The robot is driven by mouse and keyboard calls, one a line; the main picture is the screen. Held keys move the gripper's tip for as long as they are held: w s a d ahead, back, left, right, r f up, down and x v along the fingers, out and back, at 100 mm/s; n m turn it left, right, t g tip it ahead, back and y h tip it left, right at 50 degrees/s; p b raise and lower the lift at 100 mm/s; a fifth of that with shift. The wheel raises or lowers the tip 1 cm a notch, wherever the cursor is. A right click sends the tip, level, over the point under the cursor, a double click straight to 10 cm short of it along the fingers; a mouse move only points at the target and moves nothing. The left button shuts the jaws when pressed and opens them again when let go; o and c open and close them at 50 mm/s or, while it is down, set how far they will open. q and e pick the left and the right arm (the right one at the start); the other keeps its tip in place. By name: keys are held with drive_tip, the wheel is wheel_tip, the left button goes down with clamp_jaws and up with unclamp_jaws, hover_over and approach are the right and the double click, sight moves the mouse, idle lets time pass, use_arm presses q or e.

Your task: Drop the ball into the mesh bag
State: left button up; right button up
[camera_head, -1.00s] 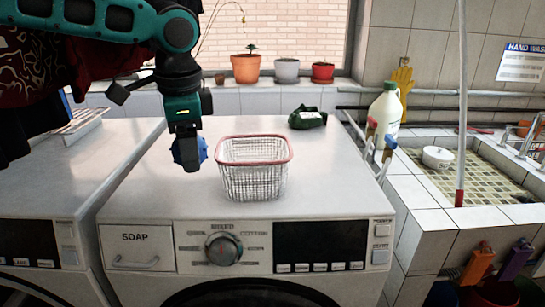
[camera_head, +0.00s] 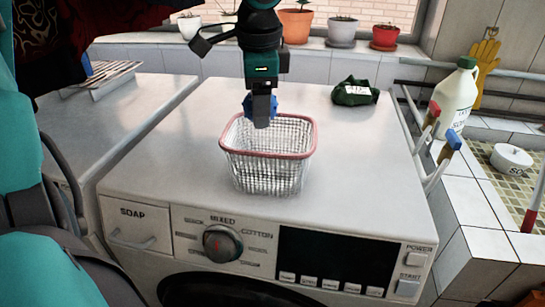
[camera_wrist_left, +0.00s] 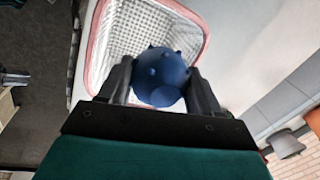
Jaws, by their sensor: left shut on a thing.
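A blue knobbly ball (camera_wrist_left: 160,76) is held between the fingers of my left gripper (camera_wrist_left: 162,88). In the head view the left gripper (camera_head: 261,112) points down, and the ball (camera_head: 247,104) shows partly behind it. The mesh bag (camera_head: 268,172) is a white wire-like basket with a pink rim, upright on the washing machine. The gripper and ball are above the back part of its opening. In the left wrist view the mesh bag (camera_wrist_left: 118,52) lies below the ball, its open inside visible. My right gripper is not in view.
The washing machine top (camera_head: 180,150) is mostly clear around the bag. A dark green bundle (camera_head: 355,92) lies at its back right. A white bottle (camera_head: 456,92) and clothes-rack ends stand at the right. Potted plants (camera_head: 340,30) line the windowsill.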

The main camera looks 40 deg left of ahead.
use_arm(q)
drive_tip(key=shift+f, duration=1.8)
drive_tip(key=o, duration=1.1)
drive_tip(key=r, duration=0.4)
drive_tip(key=s+d+r, duration=0.1)
drive_tip(key=r, duration=0.7)
drive_tip(key=shift+s+d+r, duration=0.25)
drive_tip(key=shift+d+r, duration=0.1)
drive_tip(key=shift+s, duration=0.1)
